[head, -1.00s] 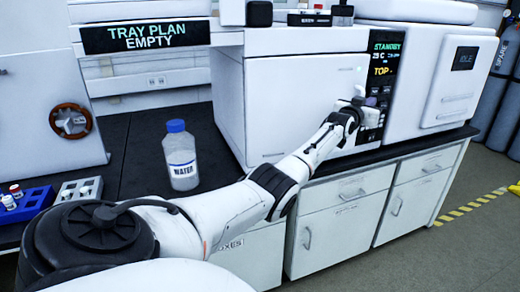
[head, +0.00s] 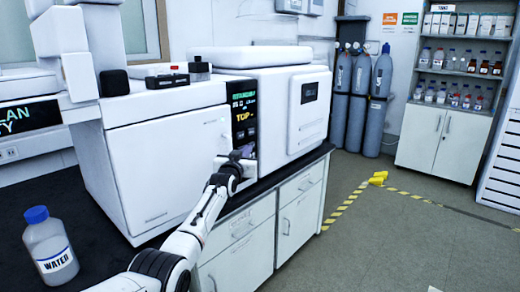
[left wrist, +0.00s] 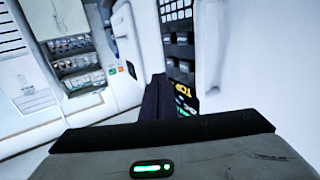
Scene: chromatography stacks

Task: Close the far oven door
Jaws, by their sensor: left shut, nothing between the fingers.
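A white boxy oven (head: 168,160) stands on the black bench, with its front door looking flush with the body; no gap shows. A dark control panel (head: 243,115) with green and yellow text is at its right front. Farther right stands a second white unit (head: 285,115) with a small dark display. My left gripper (head: 240,160) is shut and empty at the lower part of the panel, close to the oven's right front edge; I cannot tell if it touches. In the left wrist view the dark fingers (left wrist: 157,100) point towards the panel text, beside a large white surface. My right gripper is out of view.
A water bottle (head: 50,245) stands on the bench at the left. White cabinets (head: 240,240) are under the bench. Gas cylinders (head: 362,100) and a bottle shelf (head: 460,75) stand at the back.

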